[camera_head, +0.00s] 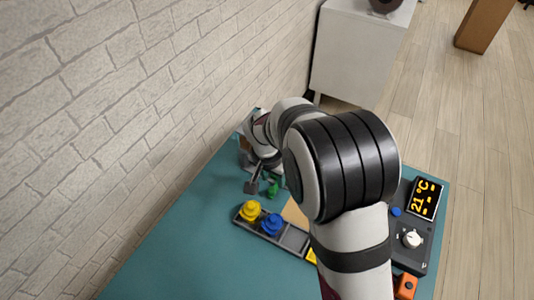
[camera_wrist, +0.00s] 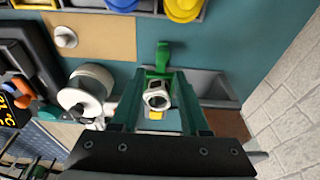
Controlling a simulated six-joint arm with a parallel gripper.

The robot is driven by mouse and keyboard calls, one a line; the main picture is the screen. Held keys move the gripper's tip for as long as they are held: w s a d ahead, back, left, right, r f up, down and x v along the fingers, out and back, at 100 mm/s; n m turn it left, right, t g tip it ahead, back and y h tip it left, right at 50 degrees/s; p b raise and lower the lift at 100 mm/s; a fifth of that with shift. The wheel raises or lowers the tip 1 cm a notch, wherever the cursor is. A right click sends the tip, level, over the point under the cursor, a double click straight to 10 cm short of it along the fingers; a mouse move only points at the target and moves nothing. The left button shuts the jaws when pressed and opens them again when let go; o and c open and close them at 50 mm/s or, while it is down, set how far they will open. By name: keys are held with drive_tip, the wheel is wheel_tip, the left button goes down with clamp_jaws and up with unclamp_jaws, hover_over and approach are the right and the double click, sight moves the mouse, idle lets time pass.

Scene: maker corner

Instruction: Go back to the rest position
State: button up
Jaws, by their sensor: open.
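My gripper (camera_head: 254,184) is open, reaching low over the far left part of the teal table. In the wrist view my gripper (camera_wrist: 157,88) shows its two fingers spread apart. A small object with a white ring-shaped end (camera_wrist: 157,96) shows in the gap between them; I cannot tell whether either finger touches it. A green piece (camera_wrist: 163,56) lies just beyond the ring, and it also shows beside the gripper in the head view (camera_head: 272,187). My own arm hides much of the table's middle in the head view.
A dark divided tray (camera_head: 292,240) holds a yellow pot (camera_head: 250,210) and a blue pot (camera_head: 271,225). A black device with a lit display (camera_head: 426,198) stands at the right. A grey open tray (camera_wrist: 212,88) lies near the brick wall (camera_head: 130,95). The table's near left (camera_head: 180,255) is clear.

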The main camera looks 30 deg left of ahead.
drive_tip(key=s+d+r+m+g, duration=0.1)
drive_tip(key=s+d+r+m, duration=0.1)
drive_tip(key=d+r, duration=0.55)
drive_tip(key=s+d+r+m, duration=0.1)
drive_tip(key=s+d+r, duration=0.25)
drive_tip(key=d, duration=0.65)
drive_tip(key=s+d+r+m+y, duration=0.1)
drive_tip(key=s+d, duration=0.3)
drive_tip(key=s, duration=0.4)
drive_tip(key=s+d+r+m+g, duration=0.1)
drive_tip(key=s+d, duration=0.3)
drive_tip(key=s, duration=0.4)
drive_tip(key=shift+d+r+m+y, duration=0.3)
drive_tip(key=shift+r+y, duration=0.1)
drive_tip(key=shift+r, duration=0.2)
